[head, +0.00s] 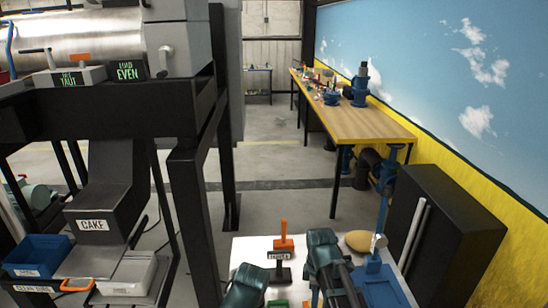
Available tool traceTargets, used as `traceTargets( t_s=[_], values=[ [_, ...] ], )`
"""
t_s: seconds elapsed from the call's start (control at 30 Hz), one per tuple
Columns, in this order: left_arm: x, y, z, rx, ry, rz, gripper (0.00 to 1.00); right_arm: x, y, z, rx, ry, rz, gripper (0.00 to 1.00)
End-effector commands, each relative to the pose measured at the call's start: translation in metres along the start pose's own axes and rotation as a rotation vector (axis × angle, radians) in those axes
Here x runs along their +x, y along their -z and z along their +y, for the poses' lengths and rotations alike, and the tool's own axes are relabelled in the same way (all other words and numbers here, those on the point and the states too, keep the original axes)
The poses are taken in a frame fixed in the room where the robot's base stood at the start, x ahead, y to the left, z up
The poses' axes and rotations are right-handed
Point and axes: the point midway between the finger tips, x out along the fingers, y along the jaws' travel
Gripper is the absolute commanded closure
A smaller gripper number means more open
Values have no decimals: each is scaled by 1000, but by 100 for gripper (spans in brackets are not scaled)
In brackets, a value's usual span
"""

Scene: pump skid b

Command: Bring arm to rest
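Dark teal and black parts of my two arms show at the bottom edge of the head view. The left part is mostly cut off by the frame. The right part reaches further up over the white-topped table (245,246), with black links running down out of view. I cannot make out fingertips of either gripper, so whether they hold anything is hidden.
On the white-topped table are an orange-handled tool (284,237), a small dark sign (279,256), a tan round object (359,241) and a blue stand (378,285). A black cabinet (455,230) stands right, a black-framed machine (190,175) left. A wooden workbench (370,125) stands behind.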

Motion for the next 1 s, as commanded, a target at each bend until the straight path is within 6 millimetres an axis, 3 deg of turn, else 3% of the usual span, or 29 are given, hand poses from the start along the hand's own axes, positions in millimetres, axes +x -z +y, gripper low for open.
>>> traceTargets(
  t_s=[0.03,0.2,0.43,0.67,1.0],
  values=[
    [0,0,0,0,0,0,50,0,7,-20,84,0,-9,46],
    [0,0,0,0,0,0,50,-1,27,-66,435,-7,-41,46],
    [0,0,0,0,0,0,50,-1,41,-112,816,-34,-68,46],
    [0,0,0,0,0,0,50,-2,45,-129,985,-51,-78,46],
    [0,0,0,0,0,0,50,-2,45,-129,1000,-52,-78,46]
  ],
)
